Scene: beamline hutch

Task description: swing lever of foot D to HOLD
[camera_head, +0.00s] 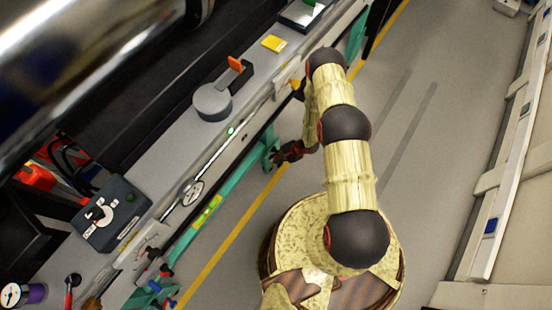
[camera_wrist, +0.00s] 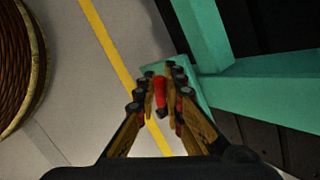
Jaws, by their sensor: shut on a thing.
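In the wrist view, a small red lever (camera_wrist: 159,88) stands between the two fingers of my gripper (camera_wrist: 162,82), beside a teal foot (camera_wrist: 245,76) of the bench frame. My gripper is shut on the lever. In the head view, my gripper (camera_head: 281,156) reaches down at the side of the bench, next to the teal foot (camera_head: 268,150). The lever is hard to make out there. No letter on the foot and no HOLD mark can be read in either view.
The grey bench (camera_head: 160,150) runs diagonally, carrying a control box (camera_head: 110,213), a round grey part (camera_head: 212,101) and a yellow pad (camera_head: 274,43). A yellow floor line (camera_head: 226,243) runs alongside. The grey floor (camera_head: 440,130) to the right is clear.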

